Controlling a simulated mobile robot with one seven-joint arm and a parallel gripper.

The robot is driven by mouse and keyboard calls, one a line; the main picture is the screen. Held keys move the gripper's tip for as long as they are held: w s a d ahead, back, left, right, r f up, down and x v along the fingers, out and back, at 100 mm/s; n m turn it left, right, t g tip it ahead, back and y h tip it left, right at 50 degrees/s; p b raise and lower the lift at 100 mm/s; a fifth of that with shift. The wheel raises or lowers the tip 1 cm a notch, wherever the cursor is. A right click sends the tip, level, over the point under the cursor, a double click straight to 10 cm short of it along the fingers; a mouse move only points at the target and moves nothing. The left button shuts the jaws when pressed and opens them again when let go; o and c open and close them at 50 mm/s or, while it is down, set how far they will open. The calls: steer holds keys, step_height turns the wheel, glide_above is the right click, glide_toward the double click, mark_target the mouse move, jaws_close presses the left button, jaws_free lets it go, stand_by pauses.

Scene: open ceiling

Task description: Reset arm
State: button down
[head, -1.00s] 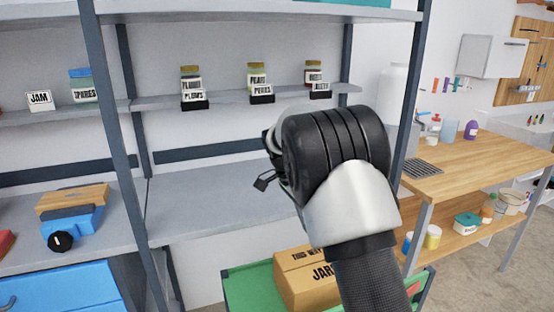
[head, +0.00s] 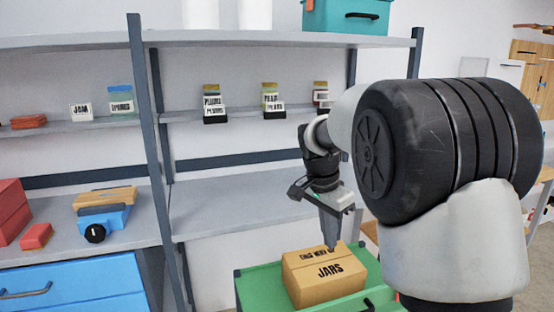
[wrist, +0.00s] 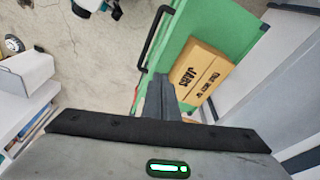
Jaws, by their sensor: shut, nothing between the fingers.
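My gripper (head: 331,240) is shut and empty in the head view. I cannot tell whether the fingers touch the box. My arm is bent, and its large dark joint fills the right of the head view.
The box sits on a green cart (head: 262,290) with a dark handle (wrist: 150,45). Labelled jars (head: 214,105) stand on the grey shelf unit (head: 240,205) behind. A blue tool (head: 103,220) lies at left above blue drawers (head: 75,287). Bare floor (wrist: 95,75) shows beside the cart.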

steer(key=s+d+r+n+t+y, duration=0.2)
steer(key=s+r+n, duration=0.4)
steer(key=s, duration=0.7)
steer(key=s+n+t, duration=0.3)
steer(key=s+n, duration=0.2)
steer(key=s, duration=0.9)
step_height(320, 180, up, 18)
steer(key=p, duration=1.9)
steer(key=shift+a+r+g, duration=0.25)
steer(key=shift+g, duration=0.05)
